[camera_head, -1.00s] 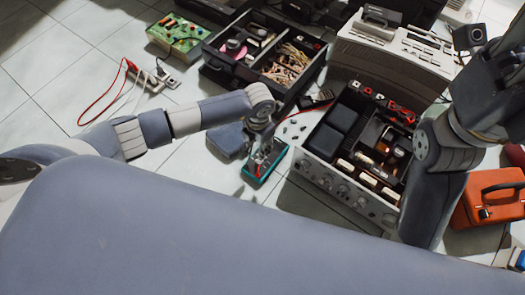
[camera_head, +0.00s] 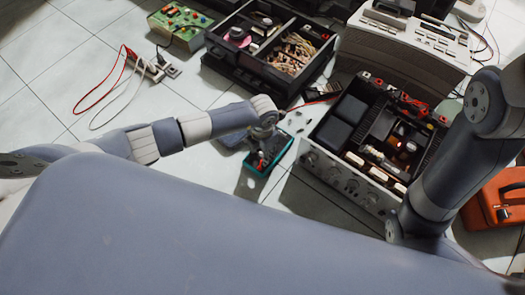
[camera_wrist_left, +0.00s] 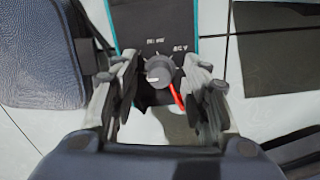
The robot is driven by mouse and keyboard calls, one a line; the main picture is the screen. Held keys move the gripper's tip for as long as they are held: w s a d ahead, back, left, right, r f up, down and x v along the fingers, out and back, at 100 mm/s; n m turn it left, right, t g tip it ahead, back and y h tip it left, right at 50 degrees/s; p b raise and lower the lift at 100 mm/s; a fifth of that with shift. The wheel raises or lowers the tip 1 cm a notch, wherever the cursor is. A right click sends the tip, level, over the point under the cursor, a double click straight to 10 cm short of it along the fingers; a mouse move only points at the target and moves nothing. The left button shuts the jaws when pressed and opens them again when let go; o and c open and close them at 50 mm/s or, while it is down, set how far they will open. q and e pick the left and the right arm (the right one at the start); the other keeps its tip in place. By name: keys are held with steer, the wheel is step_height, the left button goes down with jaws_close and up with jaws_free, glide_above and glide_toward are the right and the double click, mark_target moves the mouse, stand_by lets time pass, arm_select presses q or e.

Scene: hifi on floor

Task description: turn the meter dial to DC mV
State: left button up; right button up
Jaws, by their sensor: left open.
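The meter (camera_head: 276,158) is a small teal-edged device with a dark face, lying on the floor left of the open amplifier. In the left wrist view its black face (camera_wrist_left: 145,22) shows a round grey dial (camera_wrist_left: 159,70) with a pale mark at its lower left. Small white labels are printed above the dial; the right one looks like AC V, and the left one is blurred. My left gripper (camera_head: 262,152) is over the meter. In the left wrist view the left gripper (camera_wrist_left: 158,78) is open, with one finger on each side of the dial and gaps visible. My right gripper is out of view.
The open amplifier (camera_head: 352,184) stands just right of the meter. A blue-grey case (camera_wrist_left: 38,52) lies close to its left. A black parts box (camera_head: 227,78) is behind. A red lead (camera_wrist_left: 177,96) runs beside the dial. An orange case (camera_head: 492,203) is at right.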

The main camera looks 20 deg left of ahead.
arm_select(q)
jaws_close()
